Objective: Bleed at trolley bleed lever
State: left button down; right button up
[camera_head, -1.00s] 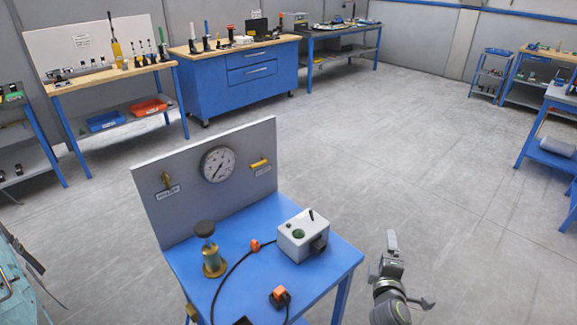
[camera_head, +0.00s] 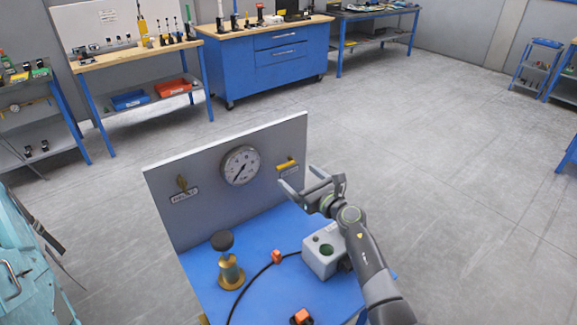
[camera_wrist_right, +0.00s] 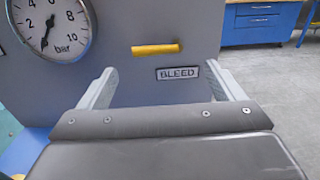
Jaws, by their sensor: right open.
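The yellow bleed lever (camera_head: 287,164) sits on the right side of the trolley's grey upright panel (camera_head: 215,207). In the right wrist view the lever (camera_wrist_right: 155,49) lies roughly level, above and left of a plate reading BLEED (camera_wrist_right: 178,73). My right gripper (camera_head: 292,190) is open in front of the panel, just below the lever and apart from it. In the right wrist view its two fingers (camera_wrist_right: 165,85) stand wide apart with nothing between them, and the lever is beyond their tips. My left gripper is not in view.
A pressure gauge (camera_head: 240,165) and a second brass lever (camera_head: 182,184) are on the panel. The blue trolley top (camera_head: 262,300) carries a black-knobbed brass valve (camera_head: 228,262), a grey box (camera_head: 322,258) under my right arm, and a cable with orange parts.

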jog(key=shift+w+a+r+b, duration=0.25)
jog(key=shift+w+a, duration=0.15)
jog(key=shift+a, duration=0.15)
jog(key=shift+w+a+r+b, duration=0.25)
jog(key=shift+w+a, duration=0.1)
jog(key=shift+a, duration=0.15)
jog(key=shift+b+x, duration=0.5)
jog(key=shift+x, duration=1)
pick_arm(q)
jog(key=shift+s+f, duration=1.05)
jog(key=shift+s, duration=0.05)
pick_arm(e)
jog(key=shift+w+d+f, duration=0.1)
jog(key=shift+d+f, duration=0.05)
jog(key=c, duration=1)
